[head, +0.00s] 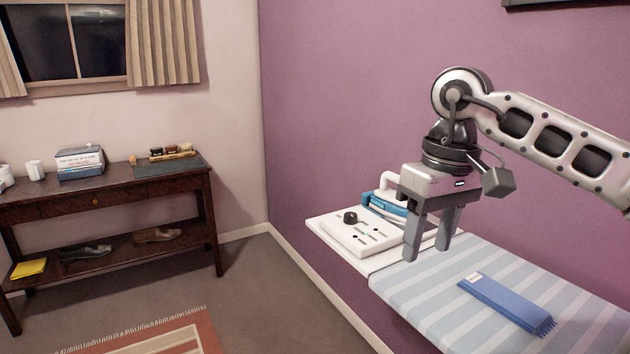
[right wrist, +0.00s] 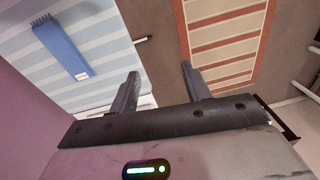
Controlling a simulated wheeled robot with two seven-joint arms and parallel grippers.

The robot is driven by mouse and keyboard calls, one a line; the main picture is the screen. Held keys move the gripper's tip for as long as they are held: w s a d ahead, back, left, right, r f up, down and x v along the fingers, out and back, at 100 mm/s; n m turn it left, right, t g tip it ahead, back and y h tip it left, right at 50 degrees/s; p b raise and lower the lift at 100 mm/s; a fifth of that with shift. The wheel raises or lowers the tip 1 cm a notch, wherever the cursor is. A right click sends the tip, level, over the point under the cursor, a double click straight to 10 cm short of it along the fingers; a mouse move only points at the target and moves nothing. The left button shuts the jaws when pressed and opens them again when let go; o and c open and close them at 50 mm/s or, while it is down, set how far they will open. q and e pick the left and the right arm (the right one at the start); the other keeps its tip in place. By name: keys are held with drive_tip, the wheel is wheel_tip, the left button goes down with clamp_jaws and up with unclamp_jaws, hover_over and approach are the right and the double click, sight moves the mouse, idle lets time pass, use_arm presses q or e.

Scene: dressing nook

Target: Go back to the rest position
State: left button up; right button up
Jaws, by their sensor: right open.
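The arm reaches in from the right in the head view. My left gripper is not in view.
A blue fringed scarf (head: 505,304) lies on the striped board. A white and blue iron (head: 385,204) stands behind a white panel with a black knob (head: 350,217). A dark console table (head: 110,200) stands left; a striped rug (head: 150,340) lies on open floor.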

drive_tip(key=s+a+f+m+g+y, duration=0.25)
drive_tip(key=s+a+f+y, duration=0.2)
drive_tip(key=a, duration=0.35)
drive_tip(key=s+a+f+m+g+y, duration=0.25)
drive_tip(key=s+a+y, duration=0.2)
drive_tip(key=a, duration=0.45)
drive_tip(key=s+a+r+m+t+y, duration=0.1)
drive_tip(key=a+r+m+y, duration=0.15)
drive_tip(key=m+y, duration=0.35)
drive_tip(key=s+a+r+m+y, duration=0.1)
drive_tip(key=s+a+m+y, duration=0.2)
drive_tip(key=m, duration=0.5)
drive_tip(key=w+d+f+m+t+h, duration=0.25)
drive_tip(key=d+f+m+t, duration=0.25)
drive_tip(key=m+t, duration=0.85)
drive_tip(key=w+d+f+m+t+h, duration=0.2)
drive_tip(key=w+d+f+m+t, duration=0.35)
drive_tip(key=m, duration=1.55)
drive_tip(key=s+d+f+m+g+h, duration=0.1)
drive_tip(key=s+d+f+m+h, duration=0.2)
drive_tip(key=s+f+m, duration=0.2)
drive_tip(key=s+d+f+m+g+h, duration=0.2)
drive_tip(key=s+d+f+m+h, duration=0.2)
drive_tip(key=f+m, duration=0.5)
drive_tip(key=s+d+f+m+g+h, duration=0.1)
drive_tip(key=s+d+f+m+h, duration=0.2)
drive_tip(key=s+f+m, duration=0.3)
drive_tip(key=shift+d+f+m+g+h, duration=0.3)
drive_tip(key=shift+f+m+h, duration=0.25)
drive_tip(key=shift+m, duration=0.3)
